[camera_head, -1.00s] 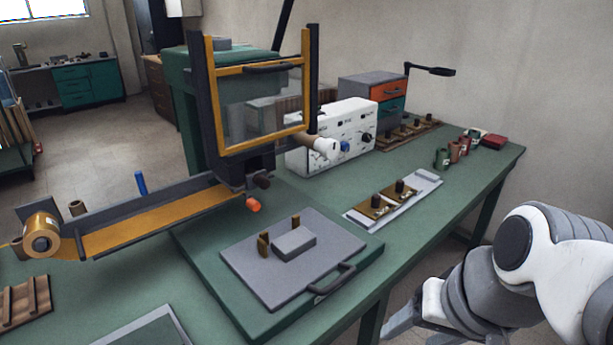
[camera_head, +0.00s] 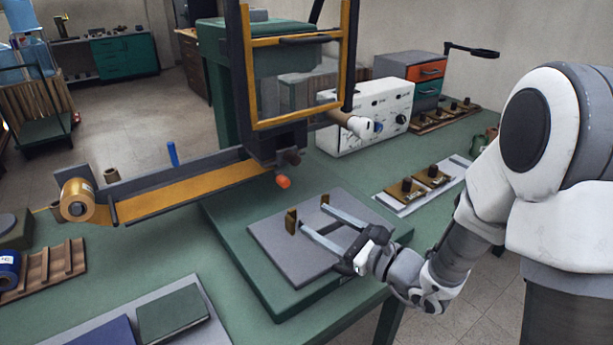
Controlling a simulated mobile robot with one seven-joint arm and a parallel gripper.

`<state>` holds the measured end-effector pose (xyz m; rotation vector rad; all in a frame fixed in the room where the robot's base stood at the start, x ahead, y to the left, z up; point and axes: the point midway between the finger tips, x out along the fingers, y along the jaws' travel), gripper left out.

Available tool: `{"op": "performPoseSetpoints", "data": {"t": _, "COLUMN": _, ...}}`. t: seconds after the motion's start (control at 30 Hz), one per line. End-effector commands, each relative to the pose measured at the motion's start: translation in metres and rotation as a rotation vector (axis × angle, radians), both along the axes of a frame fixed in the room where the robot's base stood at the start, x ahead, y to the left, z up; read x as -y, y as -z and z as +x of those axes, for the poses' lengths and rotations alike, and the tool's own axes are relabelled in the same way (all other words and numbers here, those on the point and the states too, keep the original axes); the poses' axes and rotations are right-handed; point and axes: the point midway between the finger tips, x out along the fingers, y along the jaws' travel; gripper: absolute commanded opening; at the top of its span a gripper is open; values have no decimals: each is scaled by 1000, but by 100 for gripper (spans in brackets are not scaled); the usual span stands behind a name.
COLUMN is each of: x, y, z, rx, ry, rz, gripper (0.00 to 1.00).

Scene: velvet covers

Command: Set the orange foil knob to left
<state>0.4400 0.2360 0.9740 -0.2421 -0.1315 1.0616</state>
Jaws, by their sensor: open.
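The orange knob (camera_head: 283,182) sits low under the head of the foil press (camera_head: 277,145), at the right end of the foil ramp. It faces out over the back edge of the grey plate. A dark knob (camera_head: 291,157) is just above it. My gripper (camera_head: 313,216) is open over the grey plate (camera_head: 275,249), its two long fingers pointing back and left. The grey block on the plate is hidden or blends in with my gripper.
The gold foil ramp (camera_head: 190,190) runs left to a gold roll (camera_head: 78,200), with a blue lever (camera_head: 173,154) behind it. A white control box (camera_head: 365,115) and brass-type tray (camera_head: 430,190) stand right.

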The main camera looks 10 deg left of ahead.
Motion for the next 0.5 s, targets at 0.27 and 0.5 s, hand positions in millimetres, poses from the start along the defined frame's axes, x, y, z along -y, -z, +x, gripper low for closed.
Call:
{"op": "performPoseSetpoints", "data": {"t": 0.27, "x": 19, "y": 34, "z": 34, "rx": -81, "ry": 187, "rz": 67, "gripper": 64}}
{"op": "performPoseSetpoints", "data": {"t": 0.5, "x": -3, "y": 36, "z": 54, "rx": -82, "ry": 194, "rz": 69, "gripper": 64}}
